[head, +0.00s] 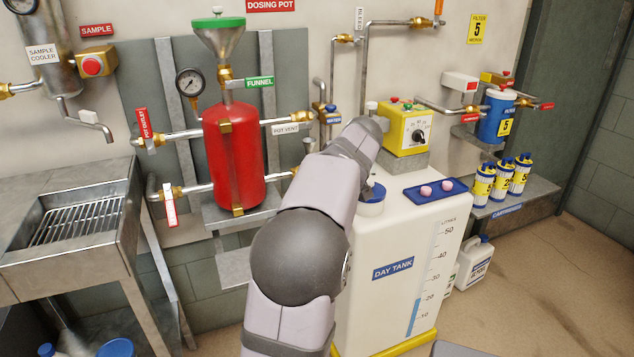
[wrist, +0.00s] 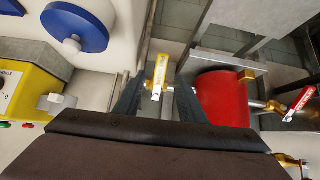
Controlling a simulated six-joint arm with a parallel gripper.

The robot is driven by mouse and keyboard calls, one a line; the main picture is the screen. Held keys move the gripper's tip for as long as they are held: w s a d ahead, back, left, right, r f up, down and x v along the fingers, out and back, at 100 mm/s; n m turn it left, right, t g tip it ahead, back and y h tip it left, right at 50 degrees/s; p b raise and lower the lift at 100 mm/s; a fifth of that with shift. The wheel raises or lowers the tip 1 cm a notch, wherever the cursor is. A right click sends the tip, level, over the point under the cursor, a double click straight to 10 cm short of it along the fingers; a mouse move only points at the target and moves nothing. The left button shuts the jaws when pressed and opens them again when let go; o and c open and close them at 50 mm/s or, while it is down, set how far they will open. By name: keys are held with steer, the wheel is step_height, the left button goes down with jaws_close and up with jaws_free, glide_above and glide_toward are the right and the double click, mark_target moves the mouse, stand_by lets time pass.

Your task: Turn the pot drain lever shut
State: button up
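A lever with a yellow tag (wrist: 160,75) sits on a brass valve on a short pipe beside the red pot (wrist: 225,98) in the wrist view. Its lettering is too small to read, so I cannot be sure it is the pot drain lever. It appears to lie across its pipe. My gripper (wrist: 158,90) is open, with its two dark fingers on either side of the lever in the picture. I cannot tell whether they touch it. The red pot (head: 232,155) also shows in the head view, where my arm hides my gripper and this lever.
The white day tank (head: 395,250) with a blue tray (head: 436,191) stands right of my arm. Red-tagged levers (head: 143,122) (head: 169,205) are left of the pot. A metal sink (head: 70,215) is at left.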

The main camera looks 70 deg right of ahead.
steer(key=shift+v, duration=1.1)
